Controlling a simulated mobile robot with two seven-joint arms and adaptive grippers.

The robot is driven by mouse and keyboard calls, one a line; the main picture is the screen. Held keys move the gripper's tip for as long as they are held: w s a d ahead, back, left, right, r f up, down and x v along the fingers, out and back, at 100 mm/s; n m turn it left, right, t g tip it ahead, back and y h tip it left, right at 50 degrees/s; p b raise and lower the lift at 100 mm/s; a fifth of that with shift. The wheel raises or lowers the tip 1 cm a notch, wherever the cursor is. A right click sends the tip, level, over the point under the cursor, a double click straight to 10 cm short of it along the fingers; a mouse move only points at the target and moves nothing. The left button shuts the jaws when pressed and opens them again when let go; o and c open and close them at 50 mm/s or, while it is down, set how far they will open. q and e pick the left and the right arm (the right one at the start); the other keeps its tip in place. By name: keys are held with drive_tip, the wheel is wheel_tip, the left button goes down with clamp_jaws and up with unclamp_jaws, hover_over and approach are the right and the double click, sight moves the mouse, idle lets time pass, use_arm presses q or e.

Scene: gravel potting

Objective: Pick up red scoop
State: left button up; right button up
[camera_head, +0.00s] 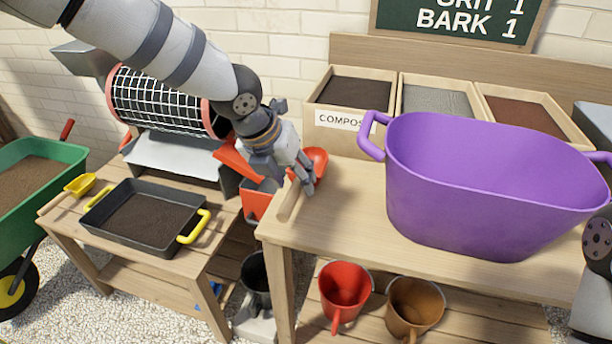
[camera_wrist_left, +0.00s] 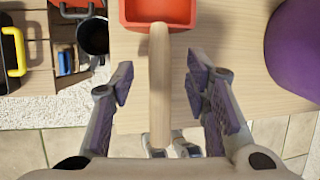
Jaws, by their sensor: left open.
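The red scoop (camera_head: 317,161) lies at the left end of the right-hand bench, its pale wooden handle (camera_head: 289,203) pointing to the front edge. My left gripper (camera_head: 303,178) is over it and hides part of it. In the left wrist view the red bowl (camera_wrist_left: 160,11) is at the top and the handle (camera_wrist_left: 159,90) runs down between the fingers of my open left gripper (camera_wrist_left: 161,82). Gaps show on both sides of the handle. My right arm shows only at the right edge, with its gripper out of view.
A large purple tub (camera_head: 490,190) stands on the bench (camera_head: 345,220) right of the scoop. Wooden bins (camera_head: 330,135) stand behind. A mesh drum (camera_head: 160,100) and a black tray (camera_head: 105,228) are at left. Red (camera_head: 343,285) and brown (camera_head: 412,300) pots sit below.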

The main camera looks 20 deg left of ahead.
sight(296, 183)
use_arm(q)
drive_tip(key=x, duration=0.3)
drive_tip(key=shift+f, duration=0.2)
drive_tip(key=shift+w+r, duration=0.1)
drive_tip(key=shift+r, duration=0.05)
drive_tip(key=shift+c, duration=0.4)
clamp_jaws()
wheel_tip(296, 183, up, 10)
drive_tip(key=shift+r, duration=0.1)
